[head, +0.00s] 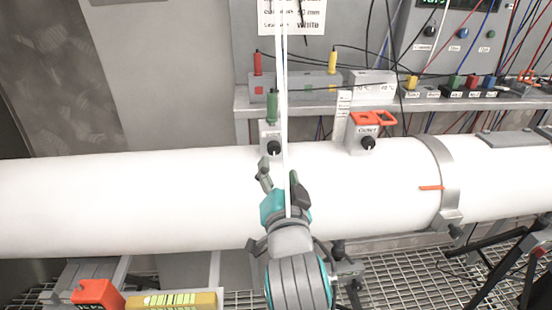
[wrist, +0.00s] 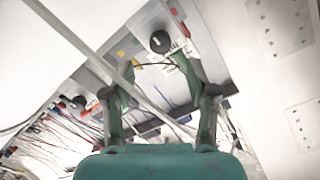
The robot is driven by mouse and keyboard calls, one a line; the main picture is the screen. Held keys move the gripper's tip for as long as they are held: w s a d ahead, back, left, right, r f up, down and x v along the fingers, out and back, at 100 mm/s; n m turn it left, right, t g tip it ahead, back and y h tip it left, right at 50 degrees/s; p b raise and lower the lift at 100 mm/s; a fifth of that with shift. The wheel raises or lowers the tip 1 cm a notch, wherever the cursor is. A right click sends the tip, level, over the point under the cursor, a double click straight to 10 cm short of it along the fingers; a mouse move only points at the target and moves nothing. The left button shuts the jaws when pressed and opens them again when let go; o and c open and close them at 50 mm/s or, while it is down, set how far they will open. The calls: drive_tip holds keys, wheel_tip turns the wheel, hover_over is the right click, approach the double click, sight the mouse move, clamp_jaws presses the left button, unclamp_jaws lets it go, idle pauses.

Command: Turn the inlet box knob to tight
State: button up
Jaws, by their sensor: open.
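My gripper (head: 279,173) is open and empty, in front of and just below the left box. In the wrist view, a round black knob (wrist: 160,42) with a pale mark lies beyond the open fingertips of my gripper (wrist: 156,68), apart from them. I cannot tell how tight it is.
The large white pipe (head: 120,202) runs across the view, with a metal clamp (head: 440,180) at the right. Behind is a shelf (head: 430,104) with coloured plugs and many cables. A thin white vertical strip (head: 284,120) passes close to my gripper. Grating lies below.

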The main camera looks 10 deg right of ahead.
drive_tip(key=shift+s, duration=2.15)
drive_tip(key=s+d+f+n+g+y, duration=0.1)
drive_tip(key=s+d+f+n, duration=0.15)
drive_tip(key=s+f, duration=0.4)
drive_tip(key=s+d+f+n, duration=0.2)
drive_tip(key=s+d+f, duration=0.1)
drive_tip(key=f, duration=0.6)
drive_tip(key=s+d+f+n+g+y, duration=0.1)
drive_tip(key=s+d+f+n, duration=0.1)
drive_tip(key=s+f, duration=0.35)
drive_tip(key=s+d+f, duration=0.2)
drive_tip(key=s, duration=0.5)
drive_tip(key=s+d+f+h, duration=0.1)
drive_tip(key=s+d+f, duration=0.1)
drive_tip(key=s, duration=0.6)
drive_tip(key=s+d+f+g+h, duration=0.1)
drive_tip(key=s+f, duration=0.2)
drive_tip(key=s, duration=0.5)
drive_tip(key=shift+s+d, duration=0.2)
drive_tip(key=shift+d, duration=0.2)
